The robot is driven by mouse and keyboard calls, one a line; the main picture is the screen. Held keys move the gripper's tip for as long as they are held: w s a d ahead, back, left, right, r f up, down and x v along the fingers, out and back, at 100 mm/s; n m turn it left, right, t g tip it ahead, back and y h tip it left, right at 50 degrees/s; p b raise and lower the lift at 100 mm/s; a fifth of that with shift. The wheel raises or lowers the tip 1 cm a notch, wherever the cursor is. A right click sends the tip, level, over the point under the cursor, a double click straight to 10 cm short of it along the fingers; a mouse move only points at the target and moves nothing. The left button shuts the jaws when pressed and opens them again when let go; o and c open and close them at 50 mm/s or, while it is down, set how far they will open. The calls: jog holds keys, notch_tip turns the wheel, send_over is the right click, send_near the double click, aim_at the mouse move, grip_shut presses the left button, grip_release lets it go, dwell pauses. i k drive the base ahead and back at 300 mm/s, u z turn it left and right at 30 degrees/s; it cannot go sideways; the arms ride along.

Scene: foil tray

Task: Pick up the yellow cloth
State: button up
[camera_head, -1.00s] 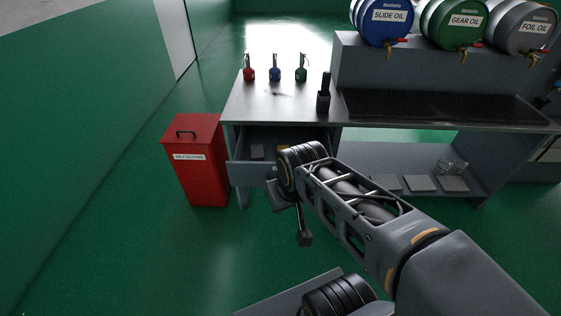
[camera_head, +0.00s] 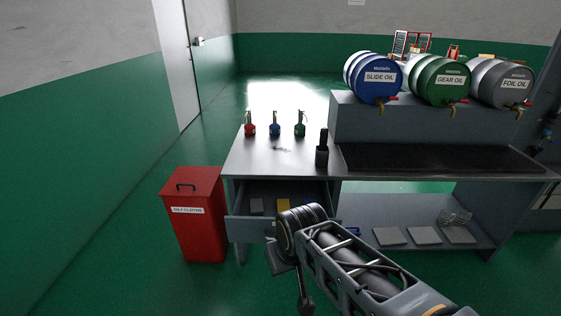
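The yellow cloth (camera_head: 283,204) lies in the open drawer (camera_head: 240,229) of the grey workbench, beside a grey cloth (camera_head: 256,206). Only part of the yellow cloth shows; my arm's wrist is just right of it in the picture. A bit of something blue shows further right, mostly hidden by my arm. My gripper (camera_head: 305,303) hangs down in front of the drawer, low in the picture. It is dark and partly hidden, and its fingers cannot be made out clearly.
A red bin (camera_head: 196,226) labelled for oily cloths stands left of the workbench (camera_head: 262,158). Several small oil cans and a dark holder (camera_head: 322,150) are on top. Oil drums (camera_head: 440,82) sit at the back right. Grey pads (camera_head: 424,235) lie on the lower shelf. Floor is clear in front of the bin.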

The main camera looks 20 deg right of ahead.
aim_at(283, 205)
jog(key=k, duration=0.55)
jog(key=u, duration=0.6)
jog(key=i, duration=1.6)
jog(key=z, duration=0.75)
jog(key=i, duration=0.5)
jog(key=z, duration=0.4)
